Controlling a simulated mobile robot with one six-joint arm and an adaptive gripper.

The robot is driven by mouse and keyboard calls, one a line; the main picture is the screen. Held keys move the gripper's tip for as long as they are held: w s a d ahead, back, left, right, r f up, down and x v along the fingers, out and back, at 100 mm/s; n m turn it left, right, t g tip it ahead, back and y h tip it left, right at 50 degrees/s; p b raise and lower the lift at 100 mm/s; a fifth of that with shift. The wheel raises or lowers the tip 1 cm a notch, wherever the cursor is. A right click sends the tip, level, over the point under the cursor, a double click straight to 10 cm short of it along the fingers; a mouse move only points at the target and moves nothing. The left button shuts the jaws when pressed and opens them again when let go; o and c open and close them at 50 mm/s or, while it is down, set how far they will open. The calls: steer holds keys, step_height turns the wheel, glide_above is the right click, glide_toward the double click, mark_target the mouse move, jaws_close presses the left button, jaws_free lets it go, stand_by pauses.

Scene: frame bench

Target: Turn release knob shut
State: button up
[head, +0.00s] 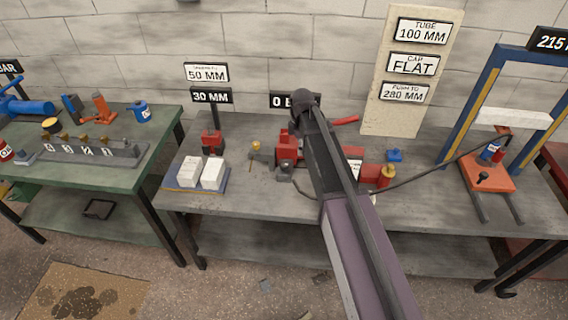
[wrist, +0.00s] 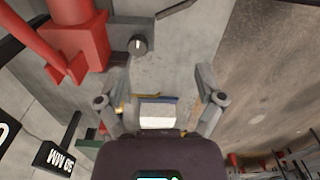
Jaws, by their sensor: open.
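The release knob (wrist: 138,45) shows in the wrist view as a small dark round knob with a pale mark, beside the red pump body (wrist: 78,38). The red pump body (head: 286,148) also stands on the middle bench in the head view, partly behind my arm. I cannot tell the knob clearly there. My gripper (wrist: 160,75) is open in the wrist view, with nothing between its fingers. The knob lies just past the left fingertip, apparently apart from it. In the head view my arm hides the gripper.
White blocks (head: 201,172) sit on a tray at the bench's left end. A red handle (head: 344,120) sticks out behind my arm. A black hose (head: 430,170) runs right to the blue press frame (head: 500,60). The grey bench top (head: 430,205) is bare at front right.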

mark_target(285, 164)
steer(key=w+a+n, duration=0.4)
steer(key=a, duration=0.1)
steer(key=shift+a+n, duration=0.25)
steer(key=shift+n, duration=0.05)
step_height(285, 164, down, 14)
steer(key=b, duration=1.3)
steer(key=shift+r+b, duration=0.15)
steer(key=shift+b, duration=0.2)
steer(key=c, duration=1.1)
